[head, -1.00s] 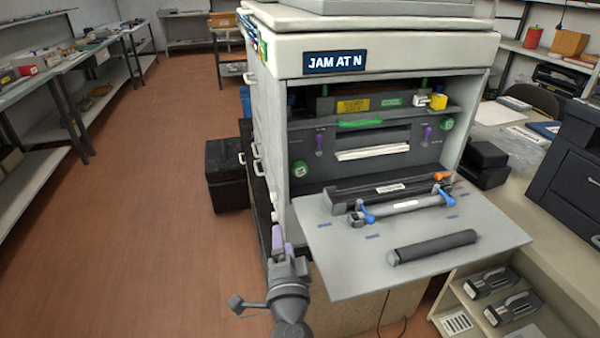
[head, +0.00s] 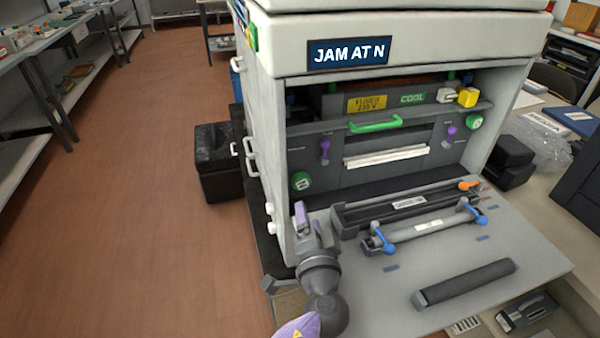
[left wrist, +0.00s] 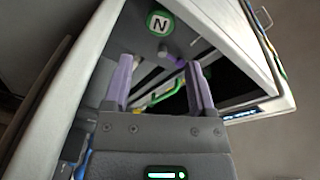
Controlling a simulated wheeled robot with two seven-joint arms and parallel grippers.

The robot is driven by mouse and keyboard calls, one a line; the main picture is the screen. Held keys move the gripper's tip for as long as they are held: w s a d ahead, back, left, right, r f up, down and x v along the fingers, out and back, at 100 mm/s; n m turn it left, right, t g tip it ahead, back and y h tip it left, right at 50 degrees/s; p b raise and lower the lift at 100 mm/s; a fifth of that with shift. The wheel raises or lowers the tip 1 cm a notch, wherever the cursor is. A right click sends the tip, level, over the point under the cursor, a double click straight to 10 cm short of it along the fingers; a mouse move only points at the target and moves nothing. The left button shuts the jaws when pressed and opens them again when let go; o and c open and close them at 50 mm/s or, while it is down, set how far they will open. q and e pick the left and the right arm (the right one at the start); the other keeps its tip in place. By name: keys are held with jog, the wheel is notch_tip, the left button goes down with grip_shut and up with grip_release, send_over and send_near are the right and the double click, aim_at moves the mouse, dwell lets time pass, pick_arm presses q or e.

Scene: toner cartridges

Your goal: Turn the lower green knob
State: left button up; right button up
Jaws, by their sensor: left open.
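The upper green knob (head: 475,122) is on the panel's right side. My left gripper (head: 304,214) is open and empty, below the lower knob in the head view and apart from it. Its two purple fingers (left wrist: 160,80) stand apart in the left wrist view. My right gripper is not in view.
The printer's left wall (head: 262,150) is close beside my left gripper. Purple levers (head: 324,151) and a green handle (head: 376,123) are on the panel. The lowered door (head: 520,250) bears a dark roller (head: 465,283) and a unit with blue levers (head: 425,228).

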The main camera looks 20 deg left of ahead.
aim_at(302, 184)
pick_arm(q)
jog(key=b+x, duration=0.1)
jog(key=x, duration=0.7)
jog(key=shift+w+f+b, duration=0.1)
jog(key=shift+w+b, duration=0.05)
jog(key=shift+b, duration=0.15)
jog(key=shift+w+a, duration=0.3)
jog(key=shift+w, duration=0.2)
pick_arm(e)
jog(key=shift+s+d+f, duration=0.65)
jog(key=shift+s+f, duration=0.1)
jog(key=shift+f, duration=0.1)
pick_arm(q)
grip_shut()
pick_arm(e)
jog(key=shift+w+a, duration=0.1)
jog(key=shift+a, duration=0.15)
